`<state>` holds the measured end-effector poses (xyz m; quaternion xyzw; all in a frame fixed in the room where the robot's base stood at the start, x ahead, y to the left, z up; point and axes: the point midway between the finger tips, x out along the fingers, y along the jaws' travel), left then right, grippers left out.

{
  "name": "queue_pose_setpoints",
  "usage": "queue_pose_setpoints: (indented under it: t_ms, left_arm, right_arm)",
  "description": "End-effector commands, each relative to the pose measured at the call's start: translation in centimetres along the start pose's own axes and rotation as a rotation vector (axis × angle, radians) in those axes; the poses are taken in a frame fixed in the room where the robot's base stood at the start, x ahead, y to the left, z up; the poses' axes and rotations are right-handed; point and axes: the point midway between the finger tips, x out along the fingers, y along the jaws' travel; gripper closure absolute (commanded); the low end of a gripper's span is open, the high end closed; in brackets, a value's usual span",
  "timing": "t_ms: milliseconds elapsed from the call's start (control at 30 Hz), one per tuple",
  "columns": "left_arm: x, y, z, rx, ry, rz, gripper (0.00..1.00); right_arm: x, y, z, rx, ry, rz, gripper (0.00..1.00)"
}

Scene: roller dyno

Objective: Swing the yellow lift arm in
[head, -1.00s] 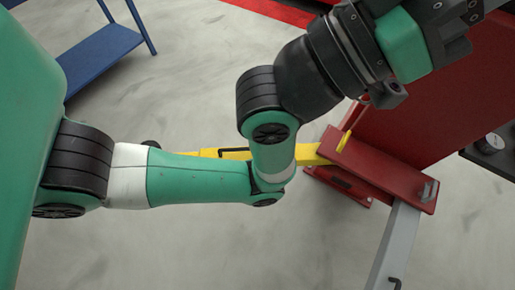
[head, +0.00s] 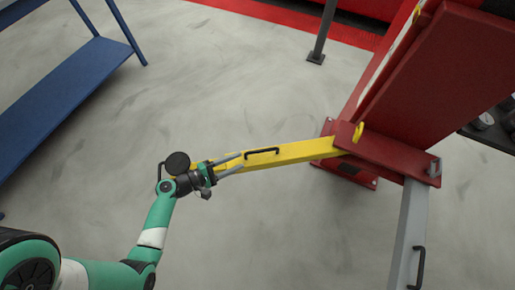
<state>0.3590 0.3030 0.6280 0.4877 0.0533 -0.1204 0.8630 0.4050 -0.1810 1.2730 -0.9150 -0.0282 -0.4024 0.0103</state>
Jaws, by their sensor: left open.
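The yellow lift arm (head: 305,150) reaches left from a red bracket at the foot of the red post, low over the floor. A black handle (head: 262,151) sits on its top side. A round black pad (head: 178,163) shows at its far left end, partly behind my left gripper. My right gripper is not in view.
The red post (head: 420,85) stands at right on a red base plate. A grey arm (head: 408,220) with its own handle extends toward the bottom right. A blue bench (head: 65,85) stands at upper left. The pale floor between bench and post is clear.

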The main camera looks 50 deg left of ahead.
Motion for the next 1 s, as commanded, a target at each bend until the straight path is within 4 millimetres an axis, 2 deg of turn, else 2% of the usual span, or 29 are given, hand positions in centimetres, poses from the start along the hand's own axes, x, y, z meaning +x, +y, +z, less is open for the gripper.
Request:
queue_pose_setpoints:
  t_ms: [167,500,600,767,1000]
  left_arm:
    - [1.3,-0.3,-0.1,0.005,-0.005,-0.004,0.53]
    - [8.6,-0.4,0.0,0.009,-0.007,-0.003,0.53]
    - [10.3,-0.3,0.0,0.008,-0.006,-0.003,0.53]
    - [11.6,-0.1,0.1,0.007,-0.004,-0.002,0.53]
    - [11.7,0.0,0.1,0.006,-0.002,-0.002,0.53]
  right_arm:
    - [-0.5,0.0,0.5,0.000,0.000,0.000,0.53]
    - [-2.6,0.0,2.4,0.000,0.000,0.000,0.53]
    - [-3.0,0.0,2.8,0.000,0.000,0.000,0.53]
    - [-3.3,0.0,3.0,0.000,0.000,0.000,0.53]
    - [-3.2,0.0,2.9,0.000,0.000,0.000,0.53]
